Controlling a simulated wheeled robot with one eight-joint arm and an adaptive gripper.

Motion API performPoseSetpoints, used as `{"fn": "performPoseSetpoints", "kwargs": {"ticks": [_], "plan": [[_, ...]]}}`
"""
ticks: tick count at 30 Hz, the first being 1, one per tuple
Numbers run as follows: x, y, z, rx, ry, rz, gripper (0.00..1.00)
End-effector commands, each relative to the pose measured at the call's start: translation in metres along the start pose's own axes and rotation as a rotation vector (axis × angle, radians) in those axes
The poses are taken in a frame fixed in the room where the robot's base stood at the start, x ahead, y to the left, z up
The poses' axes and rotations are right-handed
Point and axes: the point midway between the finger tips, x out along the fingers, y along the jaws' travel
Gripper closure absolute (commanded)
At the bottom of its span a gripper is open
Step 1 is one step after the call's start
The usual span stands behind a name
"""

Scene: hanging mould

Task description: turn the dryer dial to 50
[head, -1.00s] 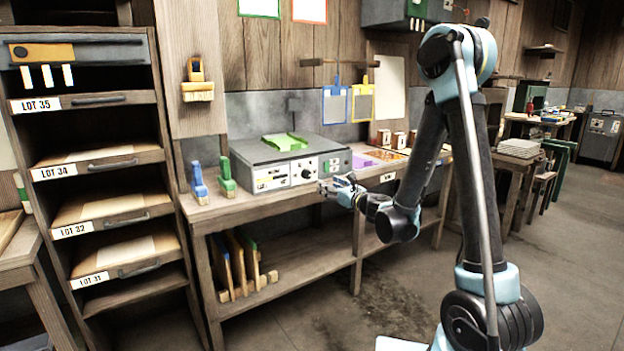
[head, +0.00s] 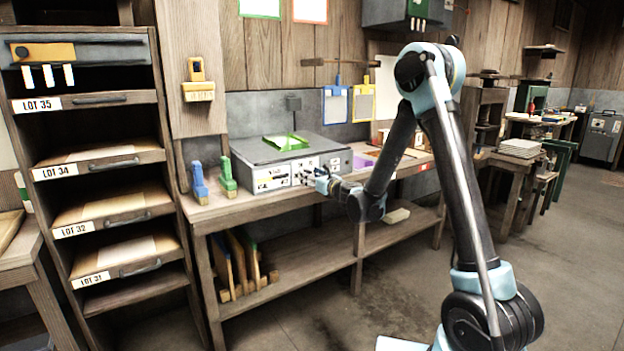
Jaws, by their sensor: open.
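The dryer is a grey box (head: 265,157) on the wooden workbench, with a green-framed piece on its top and white label panels on its front. The dial on its front face is mostly hidden behind my gripper, and its setting cannot be read. My gripper (head: 307,174) is open and empty, right in front of the right part of the dryer's front. I cannot tell whether its fingers touch the dial.
A blue-handled tool (head: 199,183) and a green-handled tool (head: 227,177) stand left of the dryer. The lot rack (head: 97,100) stands at the far left. Frames hang on the wall behind.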

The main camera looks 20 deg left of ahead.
Motion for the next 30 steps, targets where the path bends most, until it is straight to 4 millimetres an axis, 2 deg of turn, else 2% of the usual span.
{"fn": "performPoseSetpoints", "kwargs": {"ticks": [6, 8, 12, 23, 30], "plan": [[0.0003, 0.0000, 0.0000, 0.000, 0.000, 0.000, 0.47], [0.0003, -0.0001, 0.0000, 0.000, 0.000, 0.000, 0.59], [0.0002, -0.0004, 0.0000, 0.000, 0.000, 0.000, 0.91], [0.0001, -0.0016, 0.0000, -0.026, 0.000, -0.002, 0.91], [0.0000, -0.0017, 0.0000, -0.145, 0.000, -0.003, 0.91]]}}
